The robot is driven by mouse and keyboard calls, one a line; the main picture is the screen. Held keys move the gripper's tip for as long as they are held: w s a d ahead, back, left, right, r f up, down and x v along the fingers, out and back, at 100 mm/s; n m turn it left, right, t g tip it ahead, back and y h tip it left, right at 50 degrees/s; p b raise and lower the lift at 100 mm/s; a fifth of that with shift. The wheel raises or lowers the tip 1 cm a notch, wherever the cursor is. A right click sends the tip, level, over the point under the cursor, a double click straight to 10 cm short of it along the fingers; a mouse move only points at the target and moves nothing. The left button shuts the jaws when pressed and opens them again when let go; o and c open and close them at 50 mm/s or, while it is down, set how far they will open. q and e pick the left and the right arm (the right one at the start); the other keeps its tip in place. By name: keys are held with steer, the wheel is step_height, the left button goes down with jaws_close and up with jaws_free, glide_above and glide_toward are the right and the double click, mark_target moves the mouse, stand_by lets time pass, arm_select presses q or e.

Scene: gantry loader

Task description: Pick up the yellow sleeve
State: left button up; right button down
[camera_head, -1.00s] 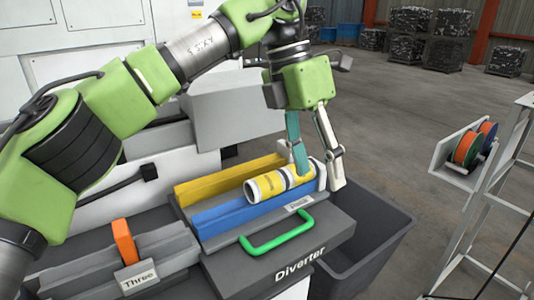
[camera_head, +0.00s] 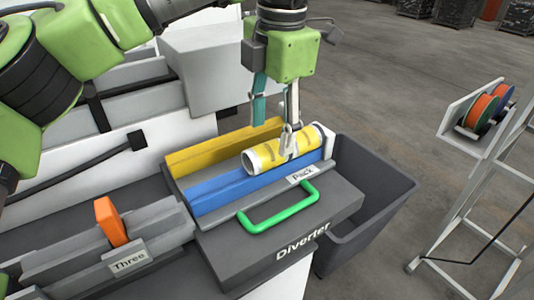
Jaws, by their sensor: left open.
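The yellow sleeve (camera_head: 266,157) is a hollow tube with pale ends. It lies on its side in the channel between a yellow rail (camera_head: 205,155) and a blue rail (camera_head: 222,195), on the grey block labelled Diverter and Pack. My left gripper (camera_head: 277,138) points down over the sleeve and is open. My right gripper is not in view.
A green handle (camera_head: 278,208) stands at the Diverter's front. An orange lever (camera_head: 111,221) rises beside the Three label. A dark bin (camera_head: 375,205) stands right of the Diverter. A white stand with spools (camera_head: 482,112) is further right, with bare floor between.

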mark_target(268, 146)
arm_select(q)
steer(key=f, duration=0.2)
steer(key=f+p, duration=0.1)
steer(key=f, duration=0.1)
steer(key=shift+s+a+f, duration=0.1)
steer(key=shift+s+a, duration=0.1)
steer(key=shift+a, duration=0.2)
steer(key=shift+f, duration=0.3)
steer(key=c, duration=1.5)
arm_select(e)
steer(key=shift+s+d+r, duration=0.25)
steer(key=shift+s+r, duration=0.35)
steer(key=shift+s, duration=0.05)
arm_select(q)
steer(key=shift+r, duration=0.15)
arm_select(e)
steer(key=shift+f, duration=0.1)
